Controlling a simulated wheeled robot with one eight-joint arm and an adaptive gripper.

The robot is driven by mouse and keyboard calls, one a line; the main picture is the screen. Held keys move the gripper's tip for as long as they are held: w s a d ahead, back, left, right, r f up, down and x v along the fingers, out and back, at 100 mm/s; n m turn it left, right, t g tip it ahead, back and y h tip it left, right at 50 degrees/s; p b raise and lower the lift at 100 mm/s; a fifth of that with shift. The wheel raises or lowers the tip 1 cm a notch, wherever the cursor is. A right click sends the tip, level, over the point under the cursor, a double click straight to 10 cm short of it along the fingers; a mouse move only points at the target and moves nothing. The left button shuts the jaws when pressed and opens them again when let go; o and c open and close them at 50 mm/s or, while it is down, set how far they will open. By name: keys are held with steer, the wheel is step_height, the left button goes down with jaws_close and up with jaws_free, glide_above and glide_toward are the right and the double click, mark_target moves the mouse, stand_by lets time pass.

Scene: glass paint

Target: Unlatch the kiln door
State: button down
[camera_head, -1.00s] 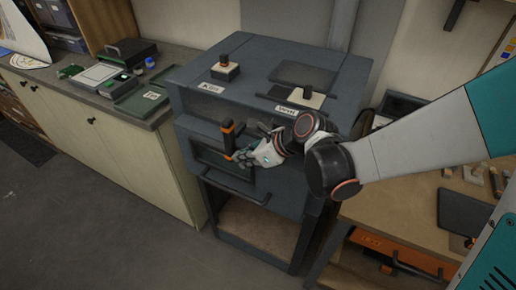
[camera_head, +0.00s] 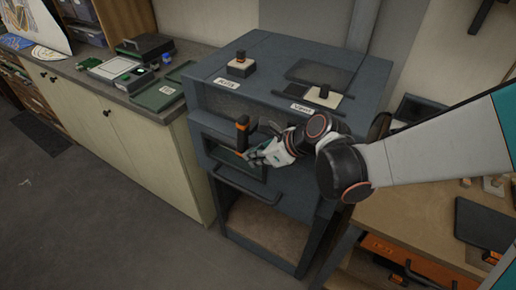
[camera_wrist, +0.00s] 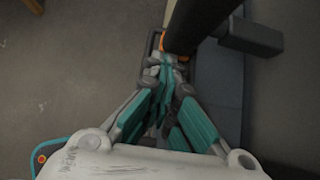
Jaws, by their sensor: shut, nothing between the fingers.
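The kiln (camera_head: 285,210) is a dark blue-grey cabinet in the middle of the head view. Its front door has a dark window (camera_head: 232,160) and a long bar handle (camera_head: 262,196) below it. An upright black latch handle (camera_head: 242,136) with orange bands stands out from the front. My gripper (camera_head: 251,157) is just right of the latch handle's lower end. In the wrist view, my gripper (camera_wrist: 166,72) has its teal fingers together and empty, close beside the black latch handle (camera_wrist: 197,22) and its orange collar. Whether they touch is unclear.
A cream counter (camera_head: 150,160) with trays stands at left. A wooden bench (camera_head: 420,225) stands at right. The floor in front is clear.

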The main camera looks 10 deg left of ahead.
steer(key=shift+w+a+f+t+y+b, duration=0.2)
steer(key=shift+w+a+f+y+b, duration=0.2)
steer(key=shift+a+b, duration=0.4)
steer(key=shift+w+a+f+t+y+b, duration=0.25)
steer(key=shift+a+f+b, duration=0.25)
steer(key=shift+b, duration=0.45)
steer(key=shift+a, duration=0.25)
stand_by(0.5)
